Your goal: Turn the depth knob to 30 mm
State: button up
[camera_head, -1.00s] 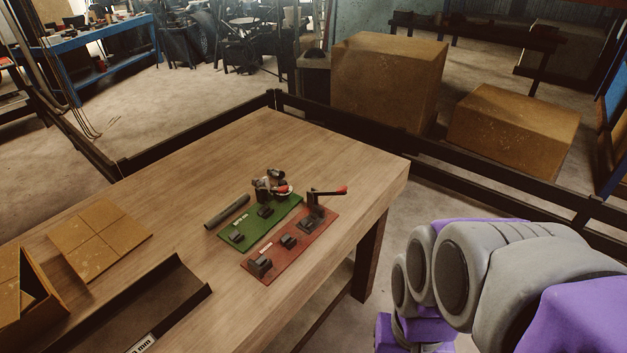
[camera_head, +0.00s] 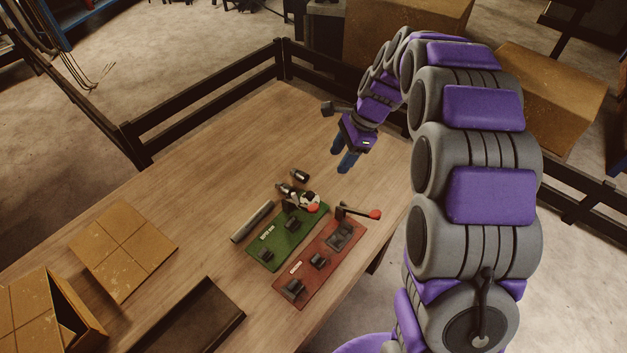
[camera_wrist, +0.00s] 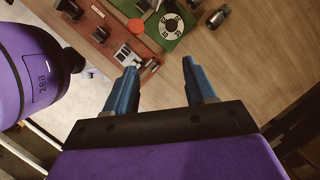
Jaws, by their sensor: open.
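A white dial with black markings, likely the depth knob (camera_wrist: 172,25), shows in the wrist view over the green plate (camera_wrist: 188,42). Its setting is too small to read. In the head view the dial (camera_head: 309,198) sits at the far end of the green plate (camera_head: 268,256), with a red round part (camera_head: 312,209) beside it. My gripper (camera_head: 342,164) is open and empty, pointing down above the table, beyond and to the right of the dial. In the wrist view my gripper's blue fingers (camera_wrist: 160,72) are apart, and the dial lies ahead of them, not touched.
A red plate (camera_head: 320,268) with dark blocks and a red-tipped lever (camera_head: 358,213) lies beside the green plate. A cardboard box (camera_head: 50,312) and dark tray (camera_head: 200,325) are at left. The table's far part is clear.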

jog(key=w+a, duration=0.1)
jog(key=w, duration=0.1)
jog(key=m, duration=0.1)
send_near(310, 193)
jog(key=x, duration=0.8)
jog(key=shift+s+f, duration=0.1)
jog(key=shift+f, duration=0.1)
grip_shut()
